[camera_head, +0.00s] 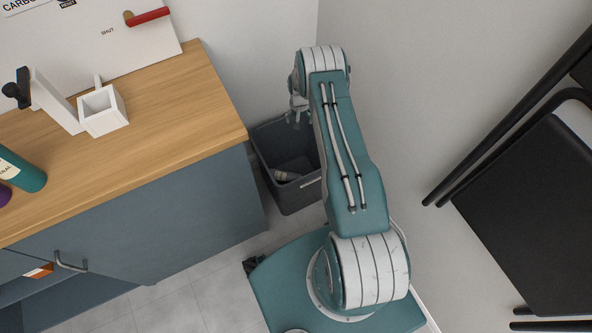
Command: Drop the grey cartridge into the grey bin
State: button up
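The grey bin (267,148) stands on the floor in the corner, between the cabinet and my base. A small pale grey, roughly cylindrical object (286,175), which looks like the grey cartridge, lies inside toward the near side of the bin. My arm covers the right part of the bin. My gripper (297,114) hangs over the far part of the bin, apart from the object inside. It is small and partly hidden by my arm. No object shows clearly in it, and its finger opening cannot be made out.
A wooden counter (180,105) over a blue-grey cabinet stands left of the bin. It bears a white square holder (103,110) and a teal bottle (24,172). A black chair-like object (535,210) is at the right. White walls close off the corner behind the bin.

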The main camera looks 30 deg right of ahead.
notch_tip(320, 180, up, 8)
jog(key=shift+d+f, duration=0.15)
dwell(0.5)
